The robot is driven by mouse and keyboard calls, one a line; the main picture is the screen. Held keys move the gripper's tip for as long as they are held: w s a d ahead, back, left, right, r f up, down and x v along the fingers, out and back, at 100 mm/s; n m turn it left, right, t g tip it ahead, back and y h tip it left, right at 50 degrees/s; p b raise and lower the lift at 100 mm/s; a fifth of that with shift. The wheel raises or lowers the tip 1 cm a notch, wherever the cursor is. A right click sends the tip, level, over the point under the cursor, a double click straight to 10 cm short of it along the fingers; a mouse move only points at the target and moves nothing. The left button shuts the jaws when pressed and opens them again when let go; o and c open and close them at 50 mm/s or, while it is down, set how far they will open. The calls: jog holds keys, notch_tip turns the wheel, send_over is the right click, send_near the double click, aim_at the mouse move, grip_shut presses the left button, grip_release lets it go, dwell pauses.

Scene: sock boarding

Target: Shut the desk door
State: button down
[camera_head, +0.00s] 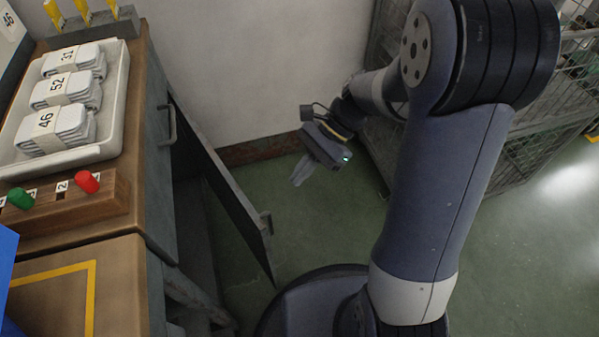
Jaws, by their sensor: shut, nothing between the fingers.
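The desk door (226,182) is a dark panel low on the right side of the wooden desk (146,130). It stands open, swung out from the desk side over the green floor, with a dark gap behind it. A small handle (266,222) sits near its outer edge. My gripper (301,170) is to the right of the door, apart from it, pointing down and left. Its fingers are together and hold nothing. The inside of the desk is dark and mostly hidden.
A white tray (121,95) with banded sock bundles (66,90) stands on the desk. A wooden block (110,205) holds a green and a red knob. A drawer handle (169,125) juts from the desk side. A wire cage (540,135) stands right; a wall is behind.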

jog(key=s+a+f+b, duration=0.3)
jog(key=s+a+f, duration=0.1)
jog(key=a, duration=0.3)
jog(key=shift+s+a+f+b, duration=0.2)
jog(key=shift+s+f+b, duration=0.05)
jog(key=shift+f+b, duration=0.05)
